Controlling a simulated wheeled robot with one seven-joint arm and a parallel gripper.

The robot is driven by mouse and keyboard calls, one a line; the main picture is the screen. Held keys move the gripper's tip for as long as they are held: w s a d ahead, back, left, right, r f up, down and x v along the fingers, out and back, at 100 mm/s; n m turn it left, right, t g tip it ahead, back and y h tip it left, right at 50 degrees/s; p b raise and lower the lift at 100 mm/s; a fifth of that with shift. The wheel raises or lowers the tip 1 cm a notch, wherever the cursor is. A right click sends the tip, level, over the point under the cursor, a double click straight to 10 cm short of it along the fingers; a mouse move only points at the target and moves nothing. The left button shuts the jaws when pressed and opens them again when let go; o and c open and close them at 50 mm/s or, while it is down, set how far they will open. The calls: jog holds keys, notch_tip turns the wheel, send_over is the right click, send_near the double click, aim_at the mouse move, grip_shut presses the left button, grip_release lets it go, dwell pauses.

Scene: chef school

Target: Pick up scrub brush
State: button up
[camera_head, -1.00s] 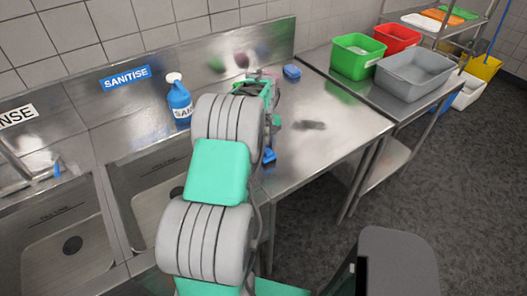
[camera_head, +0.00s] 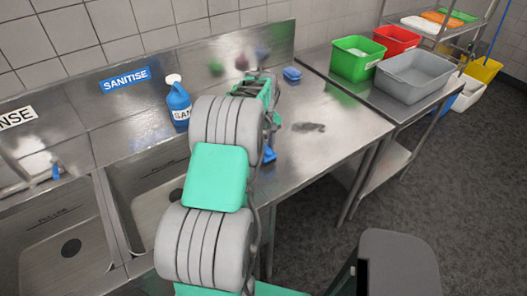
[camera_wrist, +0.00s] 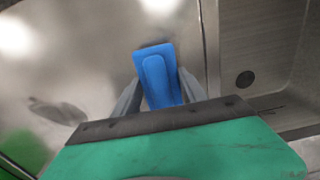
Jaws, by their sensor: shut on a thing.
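The blue scrub brush (camera_wrist: 160,78) is between the two grey fingers of my gripper (camera_wrist: 160,84) in the wrist view. My gripper is shut on it, with a finger along each side. Its near end is hidden by the gripper body. In the head view a small blue part of the brush (camera_head: 269,154) shows beside my arm, above the steel bench (camera_head: 335,120). My arm hides the fingers there. I cannot tell how high the brush is above the bench.
A blue block (camera_head: 292,74) lies at the back of the bench. A blue sanitiser bottle (camera_head: 178,100) stands left of my arm, by the sinks (camera_head: 70,235). Green (camera_head: 357,58), red (camera_head: 396,40) and grey (camera_head: 415,75) tubs stand on the right-hand table. The bench's right part is clear.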

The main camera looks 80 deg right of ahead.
jog(key=w+a+r+b, duration=0.5)
jog(key=a+r, duration=0.6)
jog(key=a, duration=0.2)
jog(key=shift+r, duration=0.4)
jog(key=shift+a, duration=0.1)
